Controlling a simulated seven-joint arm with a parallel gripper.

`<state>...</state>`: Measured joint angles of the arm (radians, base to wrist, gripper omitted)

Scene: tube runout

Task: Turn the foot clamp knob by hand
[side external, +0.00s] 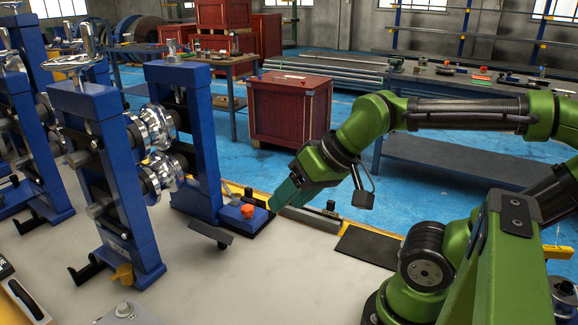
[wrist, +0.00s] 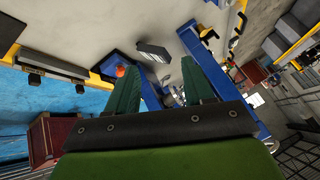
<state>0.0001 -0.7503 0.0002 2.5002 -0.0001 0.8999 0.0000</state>
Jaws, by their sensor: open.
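An orange-red knob (side external: 247,211) stands on a low blue foot block (side external: 240,222) at the base of the far blue roll stand (side external: 188,120). In the wrist view the orange knob (wrist: 120,71) shows just beyond the tip of the left finger. A yellow knob (side external: 123,273) sits at the foot of the nearer blue stand (side external: 105,170). I cannot tell from labels which is the foot clamp knob. My gripper (side external: 273,204), with green fingers, is just right of the orange knob. The wrist view shows its fingers (wrist: 155,70) apart with nothing between them.
Shiny metal rolls (side external: 158,130) sit between the two stands. A dark plate (side external: 211,234) juts over the pale bed (side external: 190,275), in front of the blue foot block. A dark flat pad (side external: 368,246) lies right of my gripper. A red crate (side external: 290,105) stands behind.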

